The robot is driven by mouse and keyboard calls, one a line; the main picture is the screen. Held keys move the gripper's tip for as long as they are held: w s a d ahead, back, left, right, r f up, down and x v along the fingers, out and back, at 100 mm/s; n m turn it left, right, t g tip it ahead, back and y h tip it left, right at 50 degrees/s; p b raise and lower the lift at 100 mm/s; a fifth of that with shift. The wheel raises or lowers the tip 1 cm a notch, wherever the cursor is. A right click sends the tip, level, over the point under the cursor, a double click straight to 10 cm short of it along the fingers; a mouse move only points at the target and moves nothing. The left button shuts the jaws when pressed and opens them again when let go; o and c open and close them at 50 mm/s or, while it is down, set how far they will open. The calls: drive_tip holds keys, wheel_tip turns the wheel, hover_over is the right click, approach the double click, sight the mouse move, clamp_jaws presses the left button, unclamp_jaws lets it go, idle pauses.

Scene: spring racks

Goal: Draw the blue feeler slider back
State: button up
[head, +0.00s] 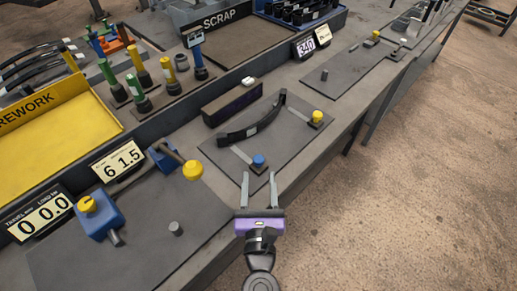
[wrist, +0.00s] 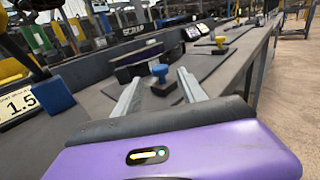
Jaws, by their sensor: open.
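The blue feeler slider (head: 258,161) is a small blue knob on a dark base. It stands at the near end of a pale strip on a dark plate (head: 285,158), close to the bench's front edge. In the wrist view the blue knob (wrist: 159,71) shows beyond and between the two fingers. My gripper (head: 259,179) has a purple body and two grey fingers spread apart with nothing between them. It is just short of the knob on the near side, and I see no contact. The wrist view shows the open fingers (wrist: 158,86) too.
A yellow-knobbed lever (head: 193,170) and a blue block (head: 99,216) stand to the left. The floor at the right is clear.

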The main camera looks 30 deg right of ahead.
sight(259, 164)
drive_tip(key=x, duration=0.7)
drive_tip(key=shift+w+p, duration=0.1)
drive_tip(key=shift+p, duration=0.3)
clamp_jaws()
idle(1.0)
